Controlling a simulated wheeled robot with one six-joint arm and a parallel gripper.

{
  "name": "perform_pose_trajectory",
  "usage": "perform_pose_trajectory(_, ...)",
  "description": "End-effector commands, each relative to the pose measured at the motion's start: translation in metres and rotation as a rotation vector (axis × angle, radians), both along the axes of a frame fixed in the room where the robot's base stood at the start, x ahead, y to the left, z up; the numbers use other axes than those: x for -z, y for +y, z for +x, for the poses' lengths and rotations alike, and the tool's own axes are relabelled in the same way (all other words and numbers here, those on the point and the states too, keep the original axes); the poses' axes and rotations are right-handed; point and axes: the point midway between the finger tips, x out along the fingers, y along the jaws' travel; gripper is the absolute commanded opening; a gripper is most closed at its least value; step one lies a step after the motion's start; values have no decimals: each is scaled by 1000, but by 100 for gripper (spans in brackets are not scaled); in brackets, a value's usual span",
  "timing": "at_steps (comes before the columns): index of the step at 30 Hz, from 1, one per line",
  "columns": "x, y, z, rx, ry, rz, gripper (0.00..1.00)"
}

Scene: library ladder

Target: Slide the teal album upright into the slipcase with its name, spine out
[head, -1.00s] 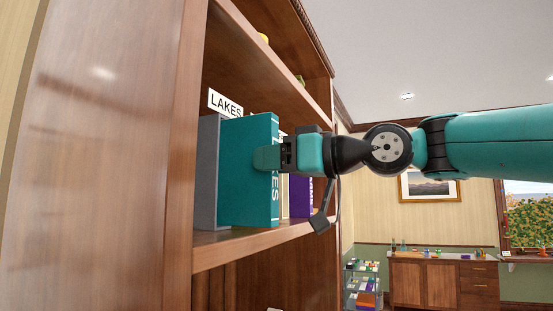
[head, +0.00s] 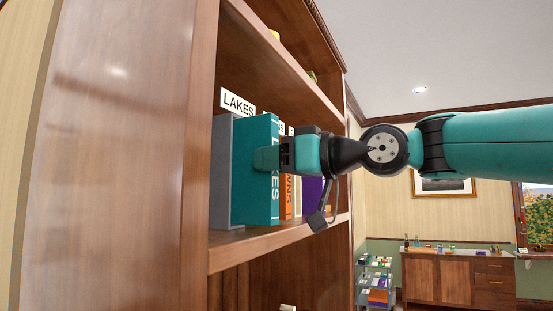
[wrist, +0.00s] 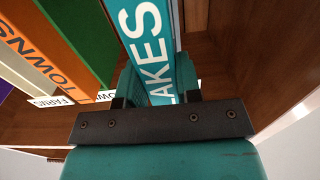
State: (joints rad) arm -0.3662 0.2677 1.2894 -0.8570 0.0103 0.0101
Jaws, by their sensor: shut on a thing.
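The teal album (head: 255,170) stands upright on the shelf, its spine with white lettering facing out. The spine reads LAKES in the wrist view (wrist: 150,40). My gripper (head: 270,159) is shut on the album at its spine; the fingers (wrist: 152,90) lie on both sides of it. A grey slipcase (head: 223,170) stands just left of the album, under the LAKES label (head: 238,103). The album overlaps the slipcase in the head view, and I cannot tell how far inside it is.
An orange album (head: 288,190) marked TOWNS and a purple one (head: 312,192) stand to the right on the same shelf (head: 240,254); orange and green (wrist: 85,30) ones show in the wrist view. The cabinet's side panel (head: 120,150) is at left. A shelf board is above.

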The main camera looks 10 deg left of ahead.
Motion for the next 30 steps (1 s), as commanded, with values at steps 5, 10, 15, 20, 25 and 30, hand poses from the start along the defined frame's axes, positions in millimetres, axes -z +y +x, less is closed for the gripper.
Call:
perform_pose_trajectory(5,-1,4,1,-1,-2,2,0)
perform_pose_trajectory(10,-1,8,3,-1,-2,2,0)
perform_pose_trajectory(15,-2,12,4,0,-3,2,0)
perform_pose_trajectory(20,-2,16,5,-1,-3,2,0)
perform_pose_trajectory(25,-2,20,7,-1,-3,2,0)
perform_pose_trajectory(30,-2,24,8,-1,-3,2,0)
